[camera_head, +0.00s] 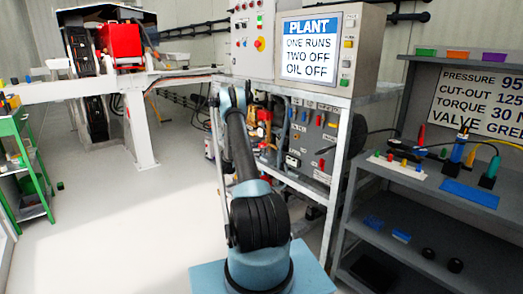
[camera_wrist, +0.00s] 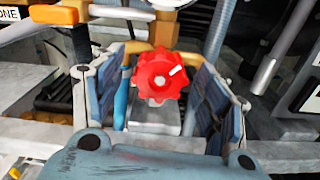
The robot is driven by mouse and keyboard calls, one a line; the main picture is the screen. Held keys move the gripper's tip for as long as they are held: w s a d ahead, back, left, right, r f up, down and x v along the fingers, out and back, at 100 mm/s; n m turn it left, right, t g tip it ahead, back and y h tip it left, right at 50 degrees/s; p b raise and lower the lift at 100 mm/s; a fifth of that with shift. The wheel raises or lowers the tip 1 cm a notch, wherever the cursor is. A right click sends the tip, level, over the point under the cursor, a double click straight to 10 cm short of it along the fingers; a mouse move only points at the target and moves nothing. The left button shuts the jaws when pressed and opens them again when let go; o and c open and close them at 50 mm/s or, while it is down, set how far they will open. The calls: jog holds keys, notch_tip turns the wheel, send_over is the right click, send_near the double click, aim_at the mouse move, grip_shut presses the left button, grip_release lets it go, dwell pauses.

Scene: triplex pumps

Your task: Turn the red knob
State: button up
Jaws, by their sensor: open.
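The red knob (camera_wrist: 162,77) has a lobed rim, a pale hub and a white mark toward its upper right. It sits in front of brass-coloured pipework in the wrist view. My gripper (camera_wrist: 163,92) is open, with one finger to the left of the knob and one to the right. Gaps show on both sides, so the fingers look apart from it. I cannot make out this knob in the head view, where my arm reaches forward to the frame under the bench and its end is hard to tell.
In the head view, a panel (camera_head: 310,135) with several coloured controls stands right of my arm. A grey shelf (camera_head: 440,215) is farther right. Floor (camera_head: 130,220) at left is clear.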

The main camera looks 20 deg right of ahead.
jog(key=shift+x, duration=0.85)
jog(key=c, duration=1)
jog(key=shift+c, duration=0.2)
